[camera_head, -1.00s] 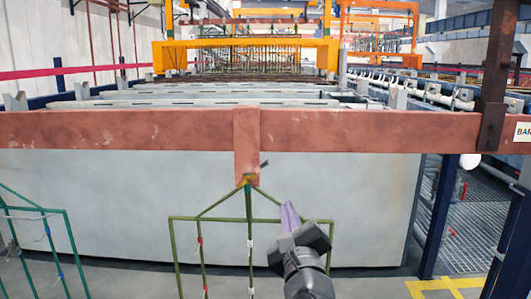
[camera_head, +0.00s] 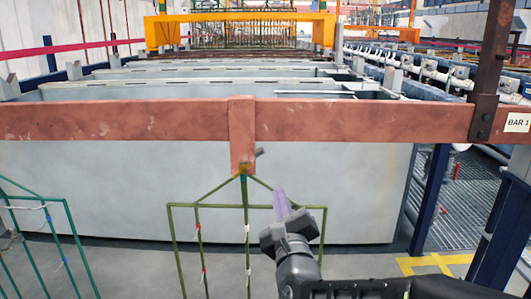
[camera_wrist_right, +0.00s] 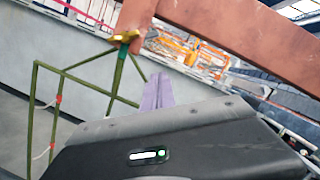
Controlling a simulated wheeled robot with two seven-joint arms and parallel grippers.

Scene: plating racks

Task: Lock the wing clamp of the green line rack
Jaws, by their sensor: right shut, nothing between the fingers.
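An olive-green wire rack (camera_head: 246,207) hangs from a copper tab (camera_head: 242,135) on the copper bar, in the middle of the head view. Its wing clamp (camera_head: 259,152) shows as a small dark lever sticking out to the right of the tab. In the right wrist view the clamp's brass part (camera_wrist_right: 125,36) sits at the rack's top, under the copper. My right gripper (camera_head: 281,203) is shut and empty, its purple fingers pointing up, below and right of the clamp and apart from it. The fingers also show in the wrist view (camera_wrist_right: 158,92). My left gripper is out of view.
The copper bar (camera_head: 370,122) crosses the whole head view, with a dark upright bracket (camera_head: 489,75) at right. A grey tank (camera_head: 350,185) stands behind the rack. A teal-green rack (camera_head: 66,222) is at the left. Free room lies between the two racks.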

